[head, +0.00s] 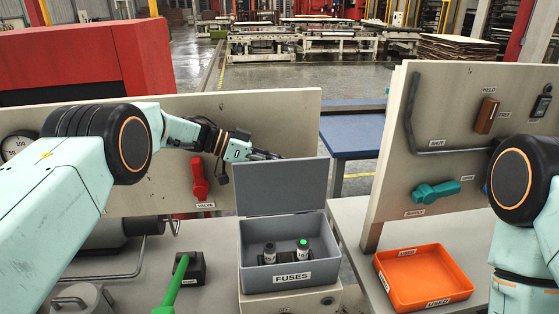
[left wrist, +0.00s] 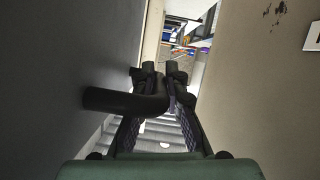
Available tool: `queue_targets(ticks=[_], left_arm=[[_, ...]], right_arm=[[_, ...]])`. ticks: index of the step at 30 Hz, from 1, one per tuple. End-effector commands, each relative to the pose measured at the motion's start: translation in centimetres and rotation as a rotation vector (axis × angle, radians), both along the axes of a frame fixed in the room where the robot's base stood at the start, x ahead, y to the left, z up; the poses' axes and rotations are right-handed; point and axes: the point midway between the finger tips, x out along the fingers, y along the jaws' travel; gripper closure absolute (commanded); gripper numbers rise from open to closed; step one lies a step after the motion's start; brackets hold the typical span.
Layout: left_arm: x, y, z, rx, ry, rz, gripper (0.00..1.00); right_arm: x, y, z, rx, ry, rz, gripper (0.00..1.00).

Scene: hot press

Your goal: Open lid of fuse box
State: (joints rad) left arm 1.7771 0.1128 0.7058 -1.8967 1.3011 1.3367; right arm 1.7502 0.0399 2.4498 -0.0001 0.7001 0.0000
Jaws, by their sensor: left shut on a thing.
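The grey fuse box (head: 286,268), labelled FUSES, stands on a pedestal in the middle of the head view. Its lid (head: 282,187) is raised about upright at the back, so the inside shows. Two fuses stand inside, one dark-topped (head: 269,253) and one green-topped (head: 302,250). My left gripper (head: 268,155) is behind the lid's top edge, partly hidden there. In the left wrist view its fingers (left wrist: 160,78) are shut on a black bar handle (left wrist: 112,99) that sticks out from the lid's dark face (left wrist: 50,70). My right gripper is out of view.
A panel with a red valve handle (head: 200,180) stands close behind the lid and my left arm. An orange USED tray (head: 425,280) lies to the right, below a panel with a teal handle (head: 435,191). A green lever (head: 172,284) stands left of the box.

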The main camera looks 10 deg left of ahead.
Motion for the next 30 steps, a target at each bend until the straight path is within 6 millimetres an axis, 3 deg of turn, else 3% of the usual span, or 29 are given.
queue_targets(ticks=[1, 17, 18, 24, 30], left_arm=[[0.14, -0.05, 0.68, -0.009, -0.005, 0.002, 1.00], [0.10, -0.07, 0.71, -0.010, 0.000, 0.003, 1.00], [0.11, -0.05, 0.71, -0.010, 0.000, 0.003, 0.85], [0.11, -0.04, 0.44, -0.008, 0.005, 0.001, 0.68], [0.14, -0.02, 0.28, -0.006, 0.007, 0.000, 0.64]], right_arm=[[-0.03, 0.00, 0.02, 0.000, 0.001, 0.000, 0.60], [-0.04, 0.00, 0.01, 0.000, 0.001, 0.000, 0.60], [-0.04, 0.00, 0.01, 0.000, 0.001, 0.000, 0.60], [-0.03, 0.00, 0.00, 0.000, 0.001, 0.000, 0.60], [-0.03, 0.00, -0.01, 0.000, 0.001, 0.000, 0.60]])
